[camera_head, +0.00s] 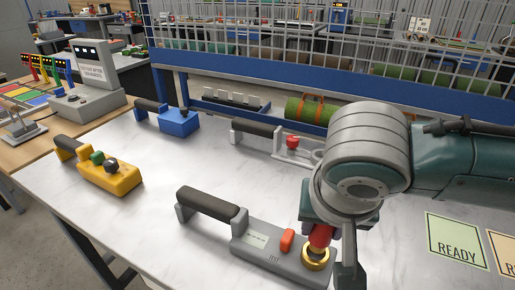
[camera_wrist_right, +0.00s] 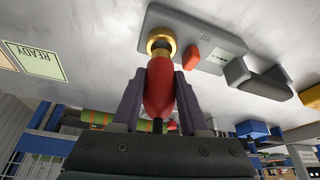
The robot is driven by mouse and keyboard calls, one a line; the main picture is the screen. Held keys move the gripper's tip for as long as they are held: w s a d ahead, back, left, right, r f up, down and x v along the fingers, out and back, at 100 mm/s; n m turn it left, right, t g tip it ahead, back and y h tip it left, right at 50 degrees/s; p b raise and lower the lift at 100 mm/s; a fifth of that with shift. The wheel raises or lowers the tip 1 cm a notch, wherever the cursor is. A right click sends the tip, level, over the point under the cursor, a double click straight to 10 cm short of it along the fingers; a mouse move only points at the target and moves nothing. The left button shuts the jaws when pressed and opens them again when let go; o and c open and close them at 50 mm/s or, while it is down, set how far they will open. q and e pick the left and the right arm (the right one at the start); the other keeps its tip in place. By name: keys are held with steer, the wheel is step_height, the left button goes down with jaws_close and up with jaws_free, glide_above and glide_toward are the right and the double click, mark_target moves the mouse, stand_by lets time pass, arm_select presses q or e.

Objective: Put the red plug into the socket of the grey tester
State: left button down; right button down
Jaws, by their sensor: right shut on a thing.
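The grey tester (camera_head: 262,245) lies on the white table at the front. It has a dark handle, a label, a red-orange switch (camera_head: 287,240) and a brass-ringed socket (camera_head: 315,258). It also shows in the right wrist view (camera_wrist_right: 184,22). My right gripper (camera_head: 328,243) is shut on the red plug (camera_head: 320,235), directly over the socket. In the right wrist view the plug (camera_wrist_right: 158,88) sits between both fingers, its narrow tip at the brass ring (camera_wrist_right: 162,40). How deep the tip sits is hard to tell. My left gripper is out of view.
A yellow tester (camera_head: 108,183), a blue one (camera_head: 178,122) and a white one with a red knob (camera_head: 285,145) stand on the table. A READY card (camera_head: 457,241) lies at the right. A blue-framed mesh fence (camera_head: 240,75) stands behind. The table's middle is clear.

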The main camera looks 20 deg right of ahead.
mark_target(323, 237)
steer(key=shift+r, duration=0.1)
steer(key=shift+p, duration=0.4)
steer(key=shift+f+b, duration=0.35)
steer(key=shift+f, duration=0.3)
steer(key=shift+f+b, duration=0.55)
steer(key=shift+f, duration=0.55)
steer(key=shift+c, duration=1.8)
jaws_free()
steer(key=shift+r, duration=0.1)
steer(key=p+v, duration=0.2)
steer(key=v, duration=0.8)
